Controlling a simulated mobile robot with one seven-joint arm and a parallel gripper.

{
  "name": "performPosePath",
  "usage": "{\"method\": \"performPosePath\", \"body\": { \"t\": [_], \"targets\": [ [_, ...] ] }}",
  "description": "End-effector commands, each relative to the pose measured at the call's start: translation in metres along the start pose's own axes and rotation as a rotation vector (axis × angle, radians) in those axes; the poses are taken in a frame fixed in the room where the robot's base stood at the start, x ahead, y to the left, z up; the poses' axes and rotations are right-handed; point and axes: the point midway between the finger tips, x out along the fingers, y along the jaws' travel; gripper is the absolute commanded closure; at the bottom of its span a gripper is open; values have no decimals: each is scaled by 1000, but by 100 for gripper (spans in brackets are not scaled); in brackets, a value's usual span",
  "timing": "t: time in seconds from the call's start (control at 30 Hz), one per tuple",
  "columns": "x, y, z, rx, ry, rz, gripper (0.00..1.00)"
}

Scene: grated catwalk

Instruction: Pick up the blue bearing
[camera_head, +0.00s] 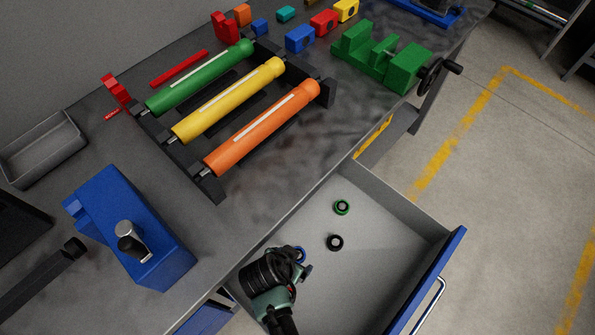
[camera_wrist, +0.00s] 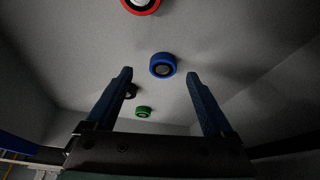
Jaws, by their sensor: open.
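The blue bearing (camera_wrist: 162,66) is a short blue ring with a dark centre, lying on the drawer's floor. In the wrist view it shows just beyond and between the two fingertips of my gripper (camera_wrist: 159,75), with a gap on either side. My gripper is open and empty. In the head view my gripper (camera_head: 303,264) reaches down into the open drawer at its left side. Only a small part of the blue bearing (camera_head: 301,253) shows there, the rest hidden by my gripper.
The drawer (camera_head: 395,205) also holds a green bearing (camera_head: 342,207), a black bearing (camera_head: 335,242) and a red bearing (camera_wrist: 142,4). Its walls stand around my gripper. The workbench (camera_head: 270,185) edge is close, with a blue block (camera_head: 135,225) on top.

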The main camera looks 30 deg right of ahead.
Motion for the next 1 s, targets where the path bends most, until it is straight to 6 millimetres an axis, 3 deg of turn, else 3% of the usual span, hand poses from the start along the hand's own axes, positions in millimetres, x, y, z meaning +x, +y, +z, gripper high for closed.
{"method": "performPosePath", "body": {
  "t": [0.23, 0.57, 0.67, 1.0],
  "targets": [
    [32, -4, -4, 1, 0, 1, 14],
    [37, -4, -4, 1, 1, -1, 14],
    [37, -4, -4, 1, 1, -1, 28],
    [37, -4, -4, 0, 1, -1, 89]
  ]
}}
